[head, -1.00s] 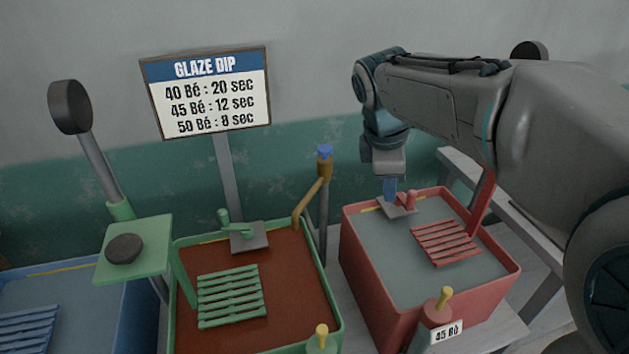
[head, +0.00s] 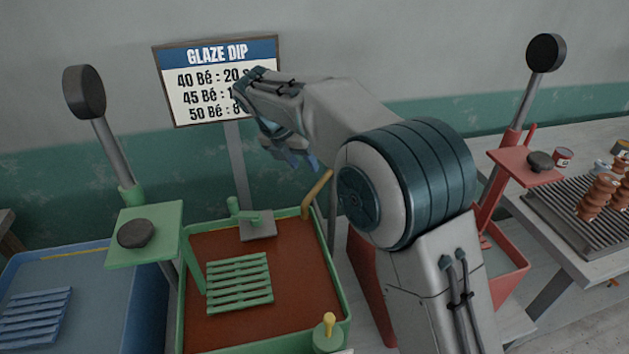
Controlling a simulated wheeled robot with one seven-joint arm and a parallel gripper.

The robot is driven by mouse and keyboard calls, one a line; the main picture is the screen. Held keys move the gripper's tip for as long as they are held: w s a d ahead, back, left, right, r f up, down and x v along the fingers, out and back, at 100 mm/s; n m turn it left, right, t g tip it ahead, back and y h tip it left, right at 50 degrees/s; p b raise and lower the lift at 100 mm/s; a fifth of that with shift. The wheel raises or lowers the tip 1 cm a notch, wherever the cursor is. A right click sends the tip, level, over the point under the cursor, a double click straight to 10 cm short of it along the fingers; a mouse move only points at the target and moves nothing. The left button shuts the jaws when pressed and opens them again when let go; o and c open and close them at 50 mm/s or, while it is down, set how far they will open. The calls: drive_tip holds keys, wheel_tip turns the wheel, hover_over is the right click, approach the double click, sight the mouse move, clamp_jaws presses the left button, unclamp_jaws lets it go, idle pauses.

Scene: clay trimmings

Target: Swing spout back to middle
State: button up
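The ochre spout (head: 318,191) slants down to the left, its lower end over the back right corner of the green tub (head: 342,315). Its upper end and pivot are hidden behind my arm. My gripper (head: 302,162), with blue fingers, hangs in the air just left of and above the visible part of the spout. The fingers look apart with nothing between them, and I see a gap to the spout. The red tub (head: 372,285) stands right of the green one, mostly hidden by my arm.
A blue tub (head: 100,285) is at the left. A green post with a plate (head: 160,215) rises between it and the green tub. A glaze sign (head: 185,95) stands behind. A red post with a plate (head: 510,158) and a slatted rack (head: 560,220) are at the right.

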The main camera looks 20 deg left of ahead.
sight(316, 185)
drive_tip(key=x, duration=0.8)
drive_tip(key=shift+w+f+p, duration=0.15)
drive_tip(key=shift+f+p, duration=0.1)
drive_tip(key=shift+p, duration=0.15)
clamp_jaws()
